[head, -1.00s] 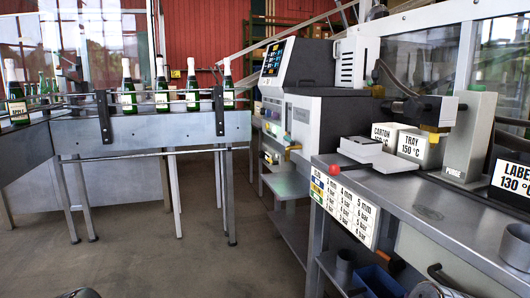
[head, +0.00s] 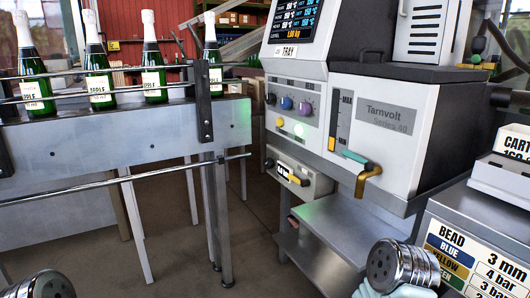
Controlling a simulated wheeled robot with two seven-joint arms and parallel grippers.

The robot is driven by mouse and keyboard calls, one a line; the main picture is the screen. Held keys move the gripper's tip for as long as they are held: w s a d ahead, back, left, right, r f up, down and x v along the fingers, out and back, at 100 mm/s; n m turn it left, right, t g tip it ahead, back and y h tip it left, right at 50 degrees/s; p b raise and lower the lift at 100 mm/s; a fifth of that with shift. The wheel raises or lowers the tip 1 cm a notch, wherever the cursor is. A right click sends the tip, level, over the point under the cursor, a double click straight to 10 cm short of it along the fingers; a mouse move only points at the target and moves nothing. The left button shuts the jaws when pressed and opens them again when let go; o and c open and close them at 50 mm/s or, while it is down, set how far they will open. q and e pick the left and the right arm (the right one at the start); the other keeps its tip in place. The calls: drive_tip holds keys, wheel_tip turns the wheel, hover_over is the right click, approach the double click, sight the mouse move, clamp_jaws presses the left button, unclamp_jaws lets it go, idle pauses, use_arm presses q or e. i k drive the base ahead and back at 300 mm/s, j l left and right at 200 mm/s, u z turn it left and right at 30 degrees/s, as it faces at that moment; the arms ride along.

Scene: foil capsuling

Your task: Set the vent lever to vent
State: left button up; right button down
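The grey machine marked Tarnvolt Series 40 (head: 386,118) stands in the middle of the head view. A teal-tipped lever (head: 355,157) sits on its lower front, above a brass bent spout (head: 368,181). A lower front panel (head: 299,172) carries a small yellow and black part (head: 291,177). I read no "vent" label, so I cannot tell which part is the vent lever or how it is set. My arms show only as metal rounded parts at the bottom edge, left and right of centre. No fingertips show, and both are well below the machine's controls.
A conveyor (head: 120,135) with several green bottles (head: 97,75) runs along the left. A bench (head: 470,215) with a bead chart stands at the right front, with a white box (head: 500,180) on it. A grey shelf (head: 335,235) juts below the machine. Floor between conveyor and machine is clear.

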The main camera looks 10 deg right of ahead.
sight(306, 183)
drive_tip(key=i+j, duration=0.75)
drive_tip(key=i, duration=0.25)
drive_tip(key=l+z, duration=0.05)
